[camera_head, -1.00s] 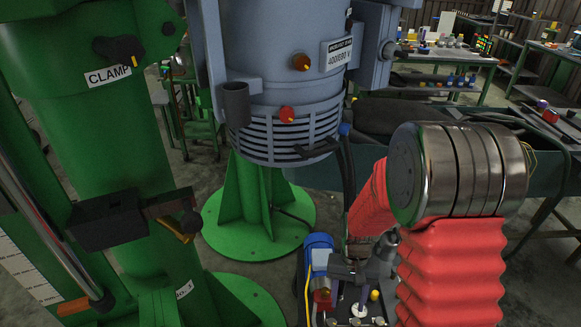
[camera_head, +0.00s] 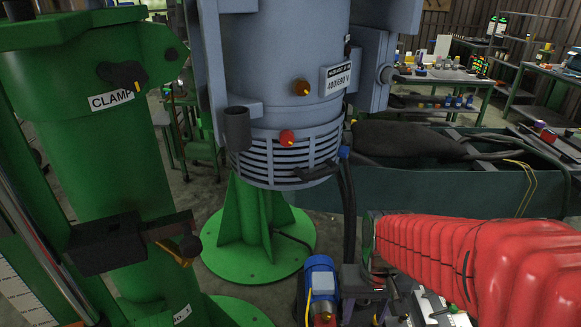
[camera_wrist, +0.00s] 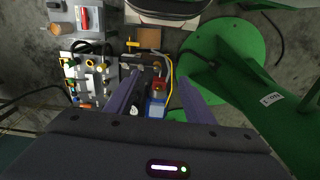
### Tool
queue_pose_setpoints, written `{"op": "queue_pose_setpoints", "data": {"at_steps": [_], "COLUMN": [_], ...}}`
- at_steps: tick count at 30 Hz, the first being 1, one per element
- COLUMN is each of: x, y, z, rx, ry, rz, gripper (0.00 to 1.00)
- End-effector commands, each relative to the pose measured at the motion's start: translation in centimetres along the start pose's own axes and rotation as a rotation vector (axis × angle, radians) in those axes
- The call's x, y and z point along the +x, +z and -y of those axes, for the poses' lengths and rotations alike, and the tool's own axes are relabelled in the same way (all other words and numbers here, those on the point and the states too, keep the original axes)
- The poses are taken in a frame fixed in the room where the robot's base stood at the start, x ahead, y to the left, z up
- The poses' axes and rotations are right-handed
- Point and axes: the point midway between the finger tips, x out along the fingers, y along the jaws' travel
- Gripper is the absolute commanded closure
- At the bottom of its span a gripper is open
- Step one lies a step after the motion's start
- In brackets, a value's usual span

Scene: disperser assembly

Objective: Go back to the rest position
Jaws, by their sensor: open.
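My gripper (camera_wrist: 158,84) shows in the wrist view with its two fingers spread wide apart. Nothing is held between them. Below the fingers is a blue motor (camera_wrist: 156,106) with a red part, apart from them as far as I can see. In the head view my red-sleeved arm reaches in from the right, and the gripper itself cannot be made out. The blue motor (camera_head: 321,277) stands at the lower middle there, left of the arm's end.
A grey-blue disperser housing (camera_head: 290,70) stands on a green pedestal (camera_head: 258,262). A green column marked CLAMP (camera_head: 95,150) is at the left. A dark green trough (camera_head: 440,185) lies behind my arm. Workbenches (camera_head: 455,75) stand at the back right. A plate with fittings (camera_wrist: 90,75) shows in the wrist view.

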Motion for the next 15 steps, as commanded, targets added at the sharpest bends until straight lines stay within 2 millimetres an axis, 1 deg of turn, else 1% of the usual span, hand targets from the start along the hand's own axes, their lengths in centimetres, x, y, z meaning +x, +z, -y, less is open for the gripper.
{"op": "queue_pose_setpoints", "data": {"at_steps": [1, 3, 15], "x": [-0.8, -1.8, -6.8], "y": [0.4, 0.9, 3.6], "z": [0.0, 0.0, -0.1], "rx": [-0.006, -0.012, -0.028], "ry": [0.000, -0.001, -0.003], "rz": [-0.019, -0.041, -0.187], "gripper": [0.52, 0.52, 0.52]}}
